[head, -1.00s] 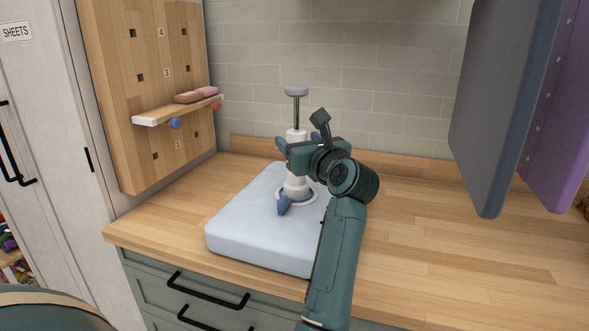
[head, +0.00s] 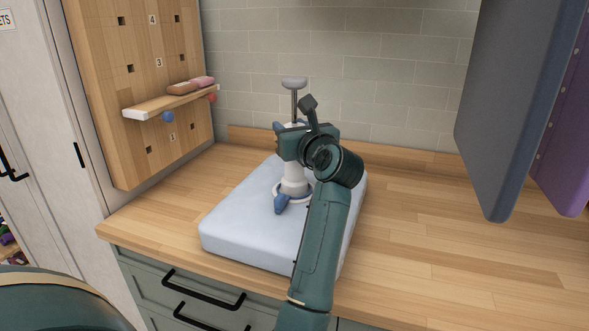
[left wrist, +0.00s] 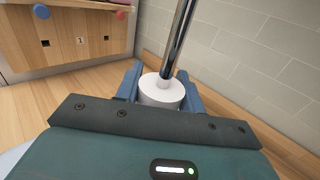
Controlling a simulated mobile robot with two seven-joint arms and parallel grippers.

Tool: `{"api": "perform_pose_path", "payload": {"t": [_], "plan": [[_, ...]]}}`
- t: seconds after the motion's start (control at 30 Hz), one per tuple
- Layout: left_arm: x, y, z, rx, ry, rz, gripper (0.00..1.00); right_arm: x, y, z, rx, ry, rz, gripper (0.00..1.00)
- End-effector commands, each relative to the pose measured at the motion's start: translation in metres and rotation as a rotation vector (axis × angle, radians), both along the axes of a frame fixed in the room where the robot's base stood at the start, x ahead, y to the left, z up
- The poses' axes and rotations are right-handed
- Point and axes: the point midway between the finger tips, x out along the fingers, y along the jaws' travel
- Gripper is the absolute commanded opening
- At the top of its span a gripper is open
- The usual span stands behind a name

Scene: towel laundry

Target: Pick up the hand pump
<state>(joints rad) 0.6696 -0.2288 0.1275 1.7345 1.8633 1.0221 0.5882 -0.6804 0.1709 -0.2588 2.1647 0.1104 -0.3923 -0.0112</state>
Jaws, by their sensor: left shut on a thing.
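The hand pump (head: 294,178) is white with a grey handle on a thin metal rod and a blue piece at its foot. It stands upright on a pale blue, puffy block (head: 235,222), inside a white ring. My left gripper (head: 291,128) is shut on the hand pump near the top of its white body. In the left wrist view, the blue fingers sit on both sides of the white cylinder top (left wrist: 160,92), with the metal rod (left wrist: 178,40) rising from it. My gripper hides part of the pump body. My right gripper is not in view.
The wooden counter (head: 430,225) is clear to the right of the block. A pegboard (head: 135,60) with a small shelf (head: 150,105) stands at the left. Large blue (head: 505,110) and purple (head: 560,150) panels hang at the right. A tiled wall is behind.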

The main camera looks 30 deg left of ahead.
Motion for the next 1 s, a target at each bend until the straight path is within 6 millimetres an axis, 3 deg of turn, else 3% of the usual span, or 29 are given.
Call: {"api": "perform_pose_path", "payload": {"t": [0.4,0.87,1.0], "plan": [[0.0,0.0,0.0,-0.001,-0.001,0.0,0.0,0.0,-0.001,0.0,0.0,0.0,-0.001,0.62],[0.0,0.0,0.004,0.002,-0.006,-0.001,0.0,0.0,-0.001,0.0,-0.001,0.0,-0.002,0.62],[0.0,-0.001,0.018,0.001,-0.011,-0.002,0.0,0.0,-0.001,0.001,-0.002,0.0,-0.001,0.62]]}}
